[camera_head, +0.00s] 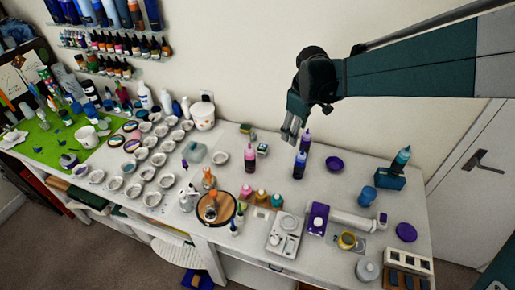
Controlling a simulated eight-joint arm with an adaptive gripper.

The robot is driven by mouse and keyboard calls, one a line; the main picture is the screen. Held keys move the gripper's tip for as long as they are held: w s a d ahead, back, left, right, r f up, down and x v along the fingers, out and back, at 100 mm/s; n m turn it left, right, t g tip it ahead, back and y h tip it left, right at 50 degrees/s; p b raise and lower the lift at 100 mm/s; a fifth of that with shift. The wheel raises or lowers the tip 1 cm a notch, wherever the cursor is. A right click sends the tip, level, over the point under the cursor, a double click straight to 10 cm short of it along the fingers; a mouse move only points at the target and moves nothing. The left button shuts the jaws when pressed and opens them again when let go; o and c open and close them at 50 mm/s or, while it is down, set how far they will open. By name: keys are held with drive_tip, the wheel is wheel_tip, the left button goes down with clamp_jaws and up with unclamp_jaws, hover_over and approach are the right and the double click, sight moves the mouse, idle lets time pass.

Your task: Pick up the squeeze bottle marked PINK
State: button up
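A pink squeeze bottle (250,160) stands upright toward the back of the white table; its label is too small to read. Two blue-purple squeeze bottles, one nearer (300,166) and one just behind it (306,143), stand to its right. My gripper (289,138) hangs fingers-down, up and to the right of the pink bottle in the picture, and appears apart from it. It is close to the tops of the blue-purple bottles in the picture. The fingers are small and dark, and their opening is unclear.
A purple bowl (334,163) lies right. Bare table surrounds the pink bottle's front.

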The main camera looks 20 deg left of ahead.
sight(249, 148)
drive_tip(key=a+f+n, duration=0.2)
drive_tip(key=a+f, duration=0.3)
drive_tip(key=a, duration=0.1)
drive_tip(key=w+a+f+n+g, duration=0.1)
drive_tip(key=a+f+n, duration=0.1)
drive_tip(key=a+f, duration=0.4)
drive_tip(key=a+f+n, duration=0.2)
drive_tip(key=a+f, duration=0.4)
drive_tip(key=a, duration=0.1)
drive_tip(key=shift+w+a+f+g+h, duration=0.2)
drive_tip(key=shift+w+f+g+h, duration=0.05)
drive_tip(key=shift+w+g+h, duration=0.15)
drive_tip(key=shift+f, duration=0.1)
drive_tip(key=shift+f, duration=1.2)
drive_tip(key=shift+f, duration=0.1)
drive_tip(key=shift+f+p, duration=0.75)
drive_tip(key=shift+f, duration=1.75)
drive_tip(key=shift+c, duration=0.2)
